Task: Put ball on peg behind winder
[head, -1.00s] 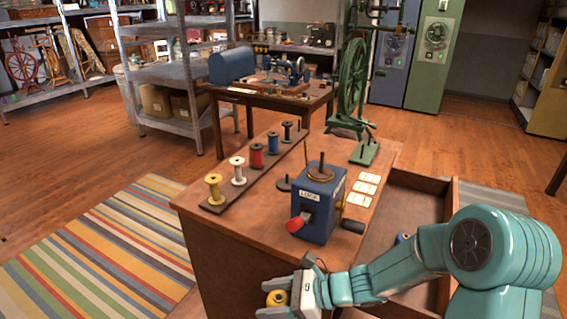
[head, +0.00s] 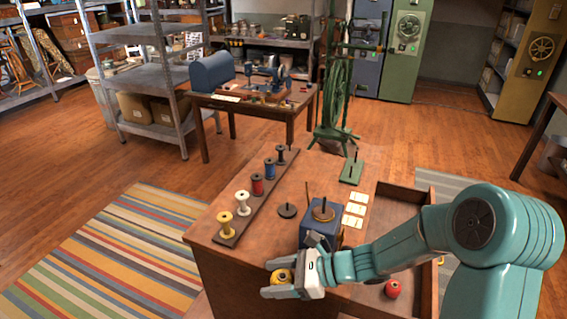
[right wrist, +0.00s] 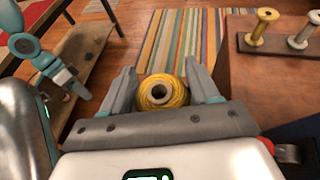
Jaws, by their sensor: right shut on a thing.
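The yellow yarn ball (head: 282,276) is between the fingers of my right gripper (head: 280,283), in front of the table's near edge. In the right wrist view the ball (right wrist: 163,93) sits between both fingers, its hole facing the camera. The blue winder (head: 318,228) stands on the table, partly hidden by my right arm. Behind it, a peg on a green base (head: 352,172) stands bare. A short dark peg on a round base (head: 287,210) stands left of the winder. My left gripper (right wrist: 65,77) shows small in the right wrist view; its opening is unclear.
A rack of colored spools (head: 256,187) lines the table's left side. White cards (head: 355,210) lie right of the winder. An open drawer (head: 405,205) on the right holds a red ball (head: 393,288).

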